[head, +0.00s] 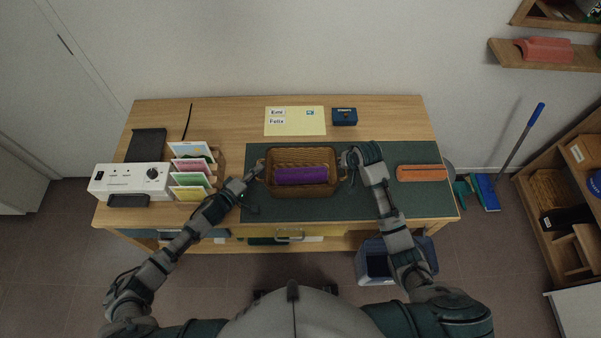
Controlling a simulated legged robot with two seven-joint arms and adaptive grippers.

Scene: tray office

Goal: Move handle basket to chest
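The handle basket (301,152) is brown and woven, and it sits upright on the dark green mat at the middle of the desk. A purple item (302,175) lies in it. My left gripper (254,174) is at the basket's left end, by its handle. My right gripper (348,160) is at the basket's right end, by the other handle. Both look very close to the handles, but the fingers are small and partly hidden. I cannot tell whether either is closed on a handle. No chest is clearly recognisable in view.
The dark green mat (400,200) covers the desk's right part, with an orange item (421,173) on it. A yellow envelope (295,121) and blue box (344,116) lie behind. A card rack (192,172) and white device (131,180) stand left. Shelves (560,215) stand at right.

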